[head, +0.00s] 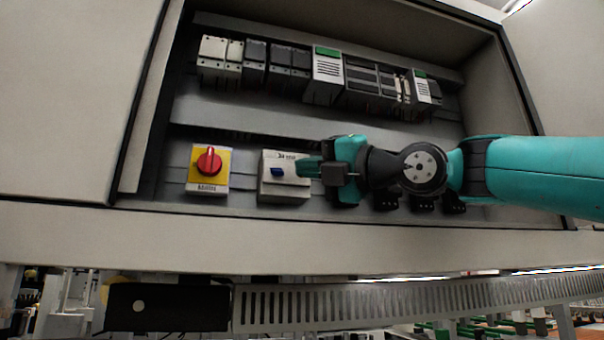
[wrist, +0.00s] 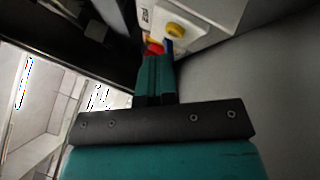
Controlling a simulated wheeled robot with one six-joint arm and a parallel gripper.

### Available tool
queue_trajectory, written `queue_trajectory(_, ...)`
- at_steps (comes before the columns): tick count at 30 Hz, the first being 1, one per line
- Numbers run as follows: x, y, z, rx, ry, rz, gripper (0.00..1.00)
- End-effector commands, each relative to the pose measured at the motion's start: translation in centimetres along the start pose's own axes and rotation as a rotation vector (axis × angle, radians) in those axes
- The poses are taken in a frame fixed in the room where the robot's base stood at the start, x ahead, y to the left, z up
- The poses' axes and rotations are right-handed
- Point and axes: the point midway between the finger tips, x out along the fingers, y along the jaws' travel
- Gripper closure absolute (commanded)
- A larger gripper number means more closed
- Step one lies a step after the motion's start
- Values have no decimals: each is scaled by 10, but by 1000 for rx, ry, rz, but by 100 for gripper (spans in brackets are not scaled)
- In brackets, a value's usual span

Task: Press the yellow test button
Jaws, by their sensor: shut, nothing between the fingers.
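The yellow test button (wrist: 175,30) is a round knob on a white device (wrist: 205,18) at the top of the wrist view. A blue lever (wrist: 168,46) sits beside it on the same device. In the head view the white device (head: 284,193) shows its blue lever (head: 278,172), but I cannot make out the yellow button, which seems hidden by my gripper. My gripper (head: 300,169) is shut and empty, its teal fingers at the right side of the device. In the wrist view the fingertips (wrist: 155,59) are just below the lever and button; contact cannot be told.
A red rotary switch (head: 209,161) on a yellow plate is left of the device. A row of grey and white modules (head: 328,76) runs along the upper rail. The cabinet's lower edge (head: 300,245) is below. Dark parts (head: 424,203) sit under my arm.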

Motion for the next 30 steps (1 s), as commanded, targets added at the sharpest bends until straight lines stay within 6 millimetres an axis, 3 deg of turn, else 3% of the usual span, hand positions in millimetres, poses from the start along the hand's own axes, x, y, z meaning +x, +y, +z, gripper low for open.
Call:
queue_trajectory(15, -32, 21, -24, -1, -1, 0, 100)
queue_trajectory(30, -35, 25, -25, 0, 0, 0, 100)
